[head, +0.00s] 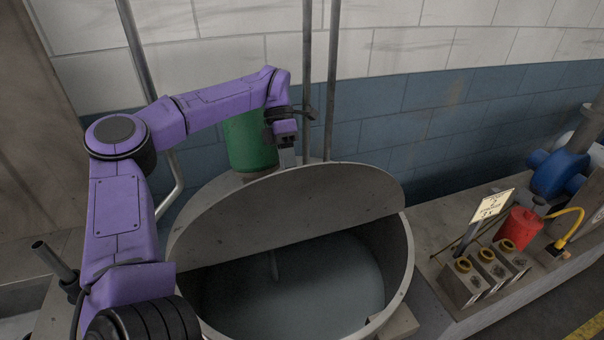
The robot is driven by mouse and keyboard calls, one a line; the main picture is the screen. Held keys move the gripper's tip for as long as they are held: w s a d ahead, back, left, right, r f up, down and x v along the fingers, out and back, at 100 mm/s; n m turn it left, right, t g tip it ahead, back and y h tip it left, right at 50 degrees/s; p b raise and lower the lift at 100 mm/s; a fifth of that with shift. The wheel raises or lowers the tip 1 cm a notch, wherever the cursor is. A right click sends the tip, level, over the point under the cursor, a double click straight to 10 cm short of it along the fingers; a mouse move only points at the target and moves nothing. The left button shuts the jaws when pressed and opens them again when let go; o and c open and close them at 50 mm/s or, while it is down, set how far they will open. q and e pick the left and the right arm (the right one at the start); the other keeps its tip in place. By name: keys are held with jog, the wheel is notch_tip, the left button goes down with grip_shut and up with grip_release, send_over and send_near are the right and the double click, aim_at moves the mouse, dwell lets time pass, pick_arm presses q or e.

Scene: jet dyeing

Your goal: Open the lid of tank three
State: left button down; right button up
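The round grey tank (403,262) stands in the lower middle of the head view, with liquid and a thin rod showing inside. Its half-round grey lid (290,213) stands raised and tilted up at the back, leaving the front of the tank open. My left gripper (288,154) points down at the lid's upper back edge. Its fingertips are partly hidden by the lid, so neither contact nor finger opening can be told. My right gripper is not in view.
A green motor-like cylinder (250,140) and vertical pipes (332,80) stand behind the lid. On the right ledge are a sign (492,205), several yellow-topped grey blocks (488,262), a red can (518,228) and a blue pump (560,172). A tiled wall closes the back.

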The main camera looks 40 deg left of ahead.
pick_arm(q)
jog(key=shift+a+f, duration=0.35)
jog(key=shift+f, duration=0.15)
jog(key=c, duration=1.3)
grip_release()
jog(key=shift+o, duration=1)
jog(key=shift+w+a, duration=0.1)
jog(key=shift+w, duration=0.1)
jog(key=v, duration=1)
jog(key=shift+w+a+r, duration=0.2)
jog(key=shift+w+r, duration=0.05)
jog(key=shift+r, duration=0.05)
